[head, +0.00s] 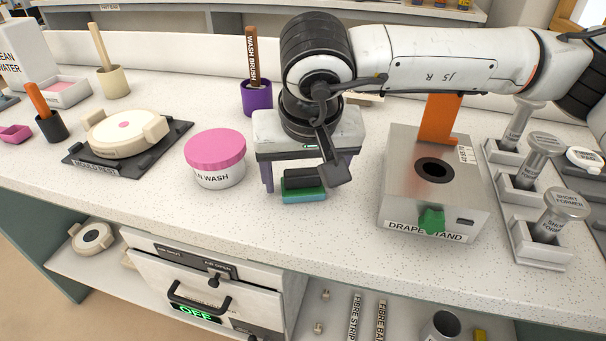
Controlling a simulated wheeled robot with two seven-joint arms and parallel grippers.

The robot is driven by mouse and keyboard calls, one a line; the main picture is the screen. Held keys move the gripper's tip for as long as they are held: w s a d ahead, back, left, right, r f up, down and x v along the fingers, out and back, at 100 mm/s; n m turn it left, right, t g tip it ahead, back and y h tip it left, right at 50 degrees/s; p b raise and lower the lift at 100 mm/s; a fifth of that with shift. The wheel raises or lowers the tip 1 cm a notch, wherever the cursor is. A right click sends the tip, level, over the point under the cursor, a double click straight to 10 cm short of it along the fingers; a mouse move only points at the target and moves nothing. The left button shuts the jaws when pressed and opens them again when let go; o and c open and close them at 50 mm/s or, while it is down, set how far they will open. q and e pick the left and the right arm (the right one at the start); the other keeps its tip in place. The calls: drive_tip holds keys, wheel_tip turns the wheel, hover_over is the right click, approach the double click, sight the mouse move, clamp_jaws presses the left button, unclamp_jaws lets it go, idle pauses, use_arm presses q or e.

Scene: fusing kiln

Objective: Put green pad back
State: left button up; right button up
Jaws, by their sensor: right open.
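A small block with a dark top and a teal-green base, which looks like the green pad (303,196), lies on the speckled counter near the middle of the head view. My right gripper (305,182) points down over it. Its two fingers are apart, one on the left side of the pad and one on the right, partly hidden behind my wrist camera part. I cannot tell whether a finger touches the pad. My left gripper is not in view.
A pink-lidded wash tub (215,160) stands just left of the pad. A metal drape stand (397,190) with a green front piece (432,220) is to the right. A purple brush cup (256,97) stands behind. The counter's front edge (250,227) is close, with bare counter before the pad.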

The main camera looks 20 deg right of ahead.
drive_tip(key=shift+s+r, duration=0.1)
drive_tip(key=shift+r, duration=0.45)
drive_tip(key=p+v, duration=0.1)
drive_tip(key=v, duration=1)
